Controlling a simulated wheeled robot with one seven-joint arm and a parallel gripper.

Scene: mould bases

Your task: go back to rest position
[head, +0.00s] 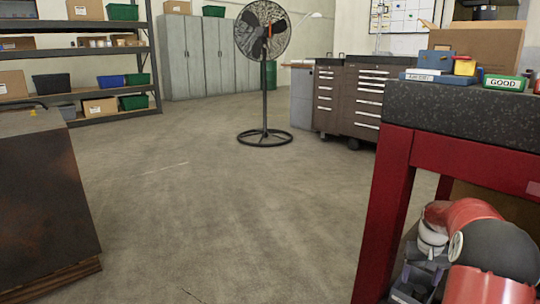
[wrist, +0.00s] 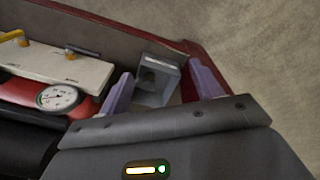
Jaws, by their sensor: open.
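My gripper (wrist: 160,74) is open, with its two purple fingers apart in the wrist view. A small grey box-like thing with a dark hollow (wrist: 157,80) shows between and beyond the fingers. I cannot tell its distance from them, and nothing is clearly held. In the head view my folded arm is low at the right, beside the red-legged bench (head: 385,215), with the grey gripper end partly cut off by the frame's lower edge.
On the bench's dark top (head: 460,112) are a blue box (head: 436,60), a green GOOD-labelled bin (head: 505,83) and a cardboard box (head: 485,42). A fan (head: 264,85) stands on open floor. A dark rusty block (head: 40,205) is at left. A gauge (wrist: 58,97) shows in the wrist view.

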